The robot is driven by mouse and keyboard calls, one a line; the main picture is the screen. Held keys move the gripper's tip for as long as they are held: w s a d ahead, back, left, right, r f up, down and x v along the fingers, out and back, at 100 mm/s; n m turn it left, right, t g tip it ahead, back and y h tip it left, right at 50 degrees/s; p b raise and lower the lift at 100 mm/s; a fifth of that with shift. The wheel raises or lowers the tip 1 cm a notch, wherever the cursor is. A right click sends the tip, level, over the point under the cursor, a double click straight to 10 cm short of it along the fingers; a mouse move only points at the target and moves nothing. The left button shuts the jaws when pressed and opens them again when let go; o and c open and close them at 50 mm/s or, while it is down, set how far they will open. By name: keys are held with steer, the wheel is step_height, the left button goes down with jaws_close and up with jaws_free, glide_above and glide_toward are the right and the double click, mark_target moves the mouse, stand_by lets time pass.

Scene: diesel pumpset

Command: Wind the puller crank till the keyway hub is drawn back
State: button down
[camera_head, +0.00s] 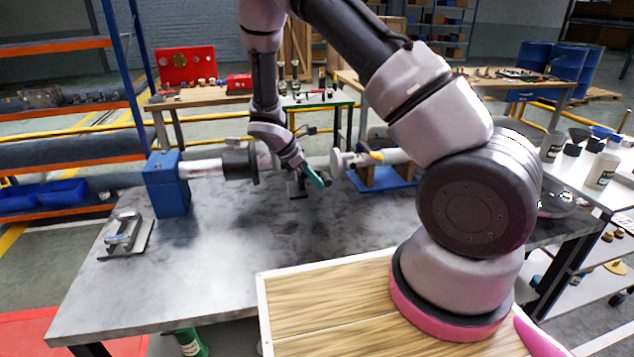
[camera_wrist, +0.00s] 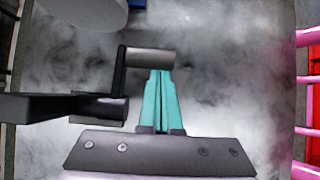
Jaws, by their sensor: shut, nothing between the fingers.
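My gripper (camera_head: 315,176) is over the grey bench, between the left shaft assembly and the right one. Its teal fingers (camera_wrist: 161,100) are closed together with nothing between them. In the wrist view, the crank's dark arm (camera_wrist: 65,106) comes in from the left and ends in a grey cylindrical grip (camera_wrist: 150,58). The fingertips are right at this grip, overlapping its near edge; I cannot tell if they touch. A dark hub (camera_head: 240,162), perhaps the keyway hub, sits on the pale shaft (camera_head: 203,168) from the blue block (camera_head: 167,184). My arm partly hides the puller area.
A pale cylinder with a yellow part (camera_head: 376,155) rests on a blue-based stand (camera_head: 385,180) to the right. A metal clamp-like piece (camera_head: 124,232) lies at the bench's left end. The front middle of the bench (camera_head: 215,270) is clear. My arm spans the right side.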

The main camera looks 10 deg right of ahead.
steer(key=h, duration=0.3)
steer(key=r+h, duration=0.1)
steer(key=h, duration=0.1)
steer(key=shift+r+h, duration=0.1)
steer(key=shift+h, duration=0.3)
steer(key=h, duration=0.1)
steer(key=r+h, duration=0.1)
steer(key=h, duration=0.1)
steer(key=a+h, duration=0.1)
steer(key=h, duration=0.1)
steer(key=shift+a+r, duration=0.1)
steer(key=shift+r, duration=0.15)
steer(key=shift+a, duration=0.1)
steer(key=shift+a, duration=0.15)
stand_by(1.4)
